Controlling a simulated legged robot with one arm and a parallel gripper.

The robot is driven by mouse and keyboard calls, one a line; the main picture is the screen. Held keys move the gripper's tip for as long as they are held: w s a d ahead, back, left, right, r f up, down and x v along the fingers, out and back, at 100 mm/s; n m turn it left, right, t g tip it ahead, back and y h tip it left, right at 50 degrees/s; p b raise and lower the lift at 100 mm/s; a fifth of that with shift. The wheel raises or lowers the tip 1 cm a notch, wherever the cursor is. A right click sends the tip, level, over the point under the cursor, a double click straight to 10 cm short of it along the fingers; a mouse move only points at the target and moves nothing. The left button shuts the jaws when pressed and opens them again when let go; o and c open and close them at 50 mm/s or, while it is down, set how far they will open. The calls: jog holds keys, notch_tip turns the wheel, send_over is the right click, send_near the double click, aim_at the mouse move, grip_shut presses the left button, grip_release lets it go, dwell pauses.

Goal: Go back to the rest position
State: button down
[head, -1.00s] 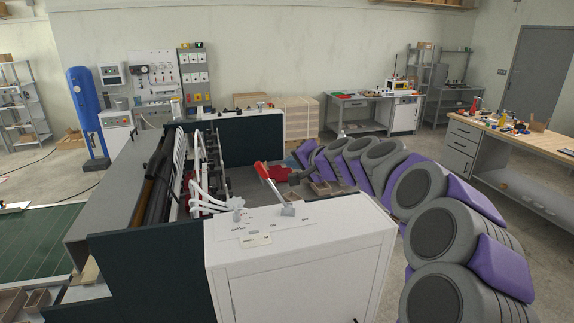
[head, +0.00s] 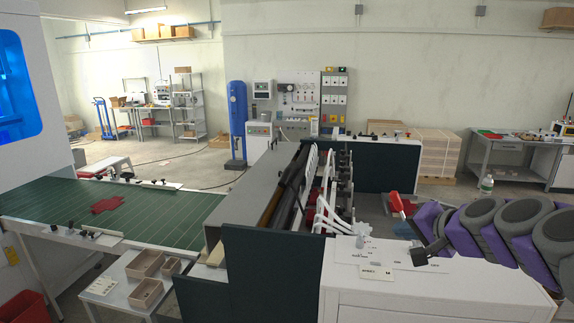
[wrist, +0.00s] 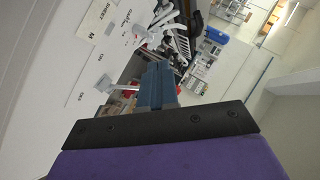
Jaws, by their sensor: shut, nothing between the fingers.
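My gripper (head: 426,252) is at the end of my purple and grey arm, at the right of the head view, just above the white cabinet (head: 420,295) of the box-forming machine. In the wrist view my gripper (wrist: 157,68) is shut, its blue-grey fingers together with nothing between them. The white cabinet top with printed labels shows at the left of the wrist view (wrist: 60,60).
Wooden trays (head: 146,263) stand on a small table in front. A blue column (head: 237,120) and shelves are at the back.

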jog(key=s+a+f+n+g+b, duration=0.2)
jog(key=s+a+f+n+g, duration=0.1)
jog(key=s+a+f, duration=0.5)
jog(key=s+a+f+n+g+b, duration=0.1)
jog(key=s+a+f+n+g, duration=0.2)
jog(key=s+a+f, duration=0.5)
jog(key=s+f+n+g+h+b, duration=0.1)
jog(key=s+f, duration=0.4)
jog(key=s, duration=0.5)
jog(key=s+d+f+n+g+h+b, duration=0.1)
jog(key=s+f+g+h+b, duration=0.2)
jog(key=s, duration=0.7)
jog(key=shift+s+d+f+n+g, duration=0.3)
jog(key=shift+s+f+g, duration=0.05)
jog(key=shift+f+g, duration=1.1)
jog(key=shift+a, duration=0.25)
